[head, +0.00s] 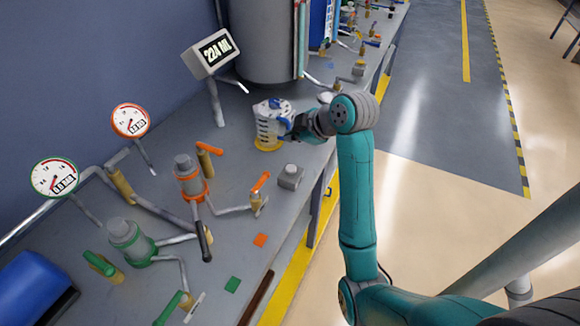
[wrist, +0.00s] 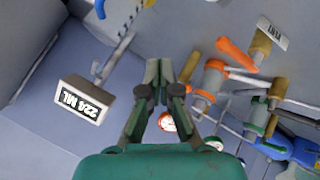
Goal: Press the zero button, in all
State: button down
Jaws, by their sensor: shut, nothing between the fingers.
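A small grey box with a round pale button on top (head: 289,176) sits near the bench's front edge, likely the zero button; I cannot read a label on it. The display (head: 209,54) on a post reads 224 ML, and it also shows upside down in the wrist view (wrist: 82,101). My gripper (head: 290,128) is beside the clear measuring jug, behind the grey box and apart from it. In the wrist view my gripper (wrist: 159,66) has its fingertips together with nothing between them. I cannot make out the button in the wrist view.
The clear jug (head: 269,122) stands on a yellow base close to my gripper. An orange-handled valve (head: 259,189), an orange-ringed pump (head: 190,179) and a green-ringed pump (head: 130,240) stand nearby. Two dial gauges (head: 130,121) rise at the left. A large grey tank stands behind.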

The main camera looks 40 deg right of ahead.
aim_at(292, 169)
jog(key=shift+f, duration=4.4)
jog(key=shift+f, duration=0.15)
jog(key=shift+f, duration=0.3)
jog(key=shift+f, duration=0.5)
jog(key=shift+r, duration=0.95)
